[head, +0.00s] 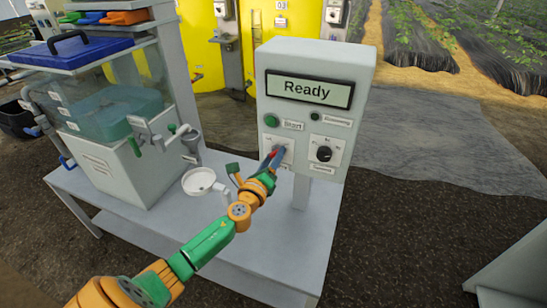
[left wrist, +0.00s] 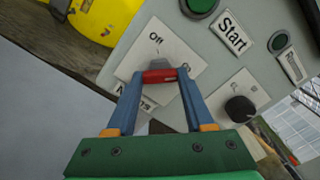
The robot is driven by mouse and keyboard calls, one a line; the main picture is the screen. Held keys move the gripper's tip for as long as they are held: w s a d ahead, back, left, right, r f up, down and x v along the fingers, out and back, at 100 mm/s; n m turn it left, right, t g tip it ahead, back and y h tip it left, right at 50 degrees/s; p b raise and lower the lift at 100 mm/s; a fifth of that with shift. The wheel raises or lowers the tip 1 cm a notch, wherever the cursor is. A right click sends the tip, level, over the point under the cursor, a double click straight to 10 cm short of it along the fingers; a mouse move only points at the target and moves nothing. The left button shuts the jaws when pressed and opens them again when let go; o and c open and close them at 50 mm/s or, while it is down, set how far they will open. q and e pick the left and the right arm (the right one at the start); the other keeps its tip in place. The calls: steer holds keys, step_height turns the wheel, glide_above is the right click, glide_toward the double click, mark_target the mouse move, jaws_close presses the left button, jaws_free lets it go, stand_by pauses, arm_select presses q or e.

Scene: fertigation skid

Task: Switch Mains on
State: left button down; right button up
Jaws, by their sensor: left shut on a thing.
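The grey control box (head: 320,60) stands on a post at the table. Its display (head: 308,90) reads "Ready". The Mains switch is a white plate (left wrist: 187,55) with an "Off" mark and a red handle (left wrist: 158,76); its name label is partly covered. My left gripper (head: 274,157) is at this switch, and in the left wrist view its two blue fingers (left wrist: 160,80) are shut on the red handle. The fingers hide part of the plate, so I cannot tell the handle's exact setting. My right gripper is not in view.
Right of the switch is a black selector knob (head: 324,153). Above are a green Start button (head: 271,121) and a small dark round fitting (head: 315,117). A tank (head: 115,110) with valves and a white round dish (head: 199,181) are left. The table's front (head: 245,245) is bare.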

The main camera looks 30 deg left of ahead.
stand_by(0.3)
arm_select(q)
steer(key=shift+c, duration=1.4)
jaws_free()
steer(key=v, duration=0.7)
